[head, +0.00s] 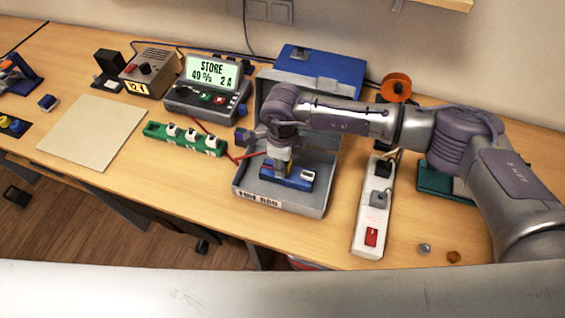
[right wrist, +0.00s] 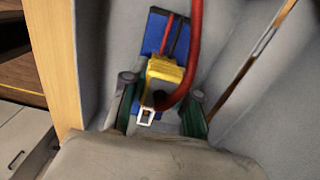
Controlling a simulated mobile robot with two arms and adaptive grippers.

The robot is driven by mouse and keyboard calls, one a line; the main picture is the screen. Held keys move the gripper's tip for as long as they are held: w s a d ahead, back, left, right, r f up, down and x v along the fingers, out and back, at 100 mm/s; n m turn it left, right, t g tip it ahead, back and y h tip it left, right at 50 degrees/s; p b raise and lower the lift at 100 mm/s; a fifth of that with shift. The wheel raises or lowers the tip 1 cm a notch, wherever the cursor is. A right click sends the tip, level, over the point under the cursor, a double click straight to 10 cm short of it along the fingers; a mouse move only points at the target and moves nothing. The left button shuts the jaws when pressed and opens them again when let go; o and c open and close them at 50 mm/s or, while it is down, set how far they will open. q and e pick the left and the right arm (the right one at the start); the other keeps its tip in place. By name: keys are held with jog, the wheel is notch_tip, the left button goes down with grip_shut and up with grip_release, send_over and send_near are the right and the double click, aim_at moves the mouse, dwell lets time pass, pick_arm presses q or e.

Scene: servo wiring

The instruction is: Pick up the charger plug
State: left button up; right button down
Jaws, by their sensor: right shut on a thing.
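My right gripper (head: 283,168) is inside the open grey case, pointing down. In the right wrist view its fingers (right wrist: 160,112) stand on either side of the yellow charger plug (right wrist: 165,72) and are shut on it. A thick red cable curves down to the plug. A blue battery (head: 298,178) lies in the case under the gripper, and its blue body (right wrist: 154,35) also shows behind the plug with thin red and black leads. I cannot tell whether the plug is joined to the battery's leads. My left gripper is not in view.
The charger (head: 206,97) with a lit screen, a green strip (head: 155,130) and a beige mat (head: 92,132) are to the left. A white power strip (head: 369,222) and an orange spool (head: 396,84) are to the right.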

jog(key=shift+w+r+b, duration=0.1)
jog(key=shift+r+b, duration=0.35)
jog(key=shift+r, duration=0.15)
jog(key=r, duration=0.1)
jog(key=r+b, duration=0.1)
jog(key=shift+s+d+r+b, duration=0.15)
jog(key=shift+s+r+b, duration=0.1)
jog(key=shift+r+b, duration=0.15)
jog(key=s+d+r+b, duration=0.3)
jog(key=s+d+r, duration=0.2)
jog(key=s, duration=0.5)
jog(key=shift+r, duration=1)
